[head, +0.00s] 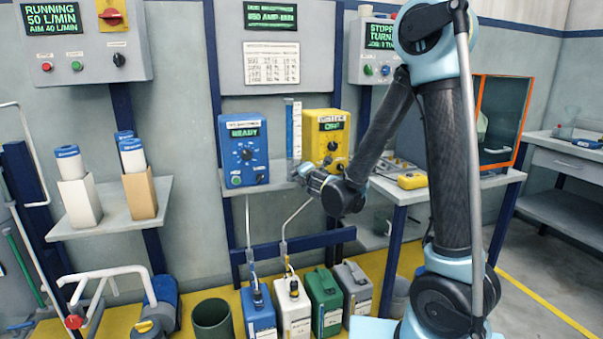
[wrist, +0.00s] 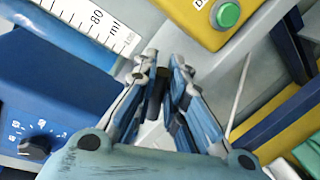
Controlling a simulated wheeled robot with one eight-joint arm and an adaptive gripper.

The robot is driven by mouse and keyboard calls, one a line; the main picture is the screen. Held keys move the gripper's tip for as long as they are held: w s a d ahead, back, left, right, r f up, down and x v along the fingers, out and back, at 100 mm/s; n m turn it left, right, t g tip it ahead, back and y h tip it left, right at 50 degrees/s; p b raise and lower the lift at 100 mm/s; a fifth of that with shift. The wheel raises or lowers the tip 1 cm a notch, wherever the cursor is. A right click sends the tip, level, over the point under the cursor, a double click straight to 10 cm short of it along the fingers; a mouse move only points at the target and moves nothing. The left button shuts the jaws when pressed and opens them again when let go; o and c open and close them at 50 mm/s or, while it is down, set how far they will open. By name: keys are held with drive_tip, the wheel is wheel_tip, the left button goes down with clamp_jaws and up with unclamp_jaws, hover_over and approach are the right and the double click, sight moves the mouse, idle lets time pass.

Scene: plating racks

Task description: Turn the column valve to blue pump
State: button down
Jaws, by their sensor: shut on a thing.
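The clear calibration column (head: 293,125) stands between the blue pump (head: 235,165), whose screen reads READY, and the yellow pump (head: 344,140). My gripper (head: 306,172) is at the foot of the column. In the wrist view my gripper (wrist: 163,72) is shut on a small dark piece (wrist: 156,97) between its fingers, which appears to be the column valve's handle. The fingers hide most of the valve, so I cannot tell which way it points. The wrist view also shows the column's scale (wrist: 88,27), the blue pump (wrist: 45,95) and the yellow pump (wrist: 190,15).
Blue, white, green and grey canisters (head: 295,312) stand below on a yellow floor area, with thin tubes rising from some. A shelf (head: 110,218) with filter cartridges is at left. A bench (head: 490,178) stands right, behind my arm.

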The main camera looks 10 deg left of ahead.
drive_tip(key=c, duration=1.6)
unclamp_jaws()
drive_tip(key=shift+d, duration=0.1)
drive_tip(key=v, duration=1.1)
drive_tip(key=shift+s+d, duration=0.2)
drive_tip(key=shift+s, duration=0.1)
drive_tip(key=shift+d+r, duration=0.1)
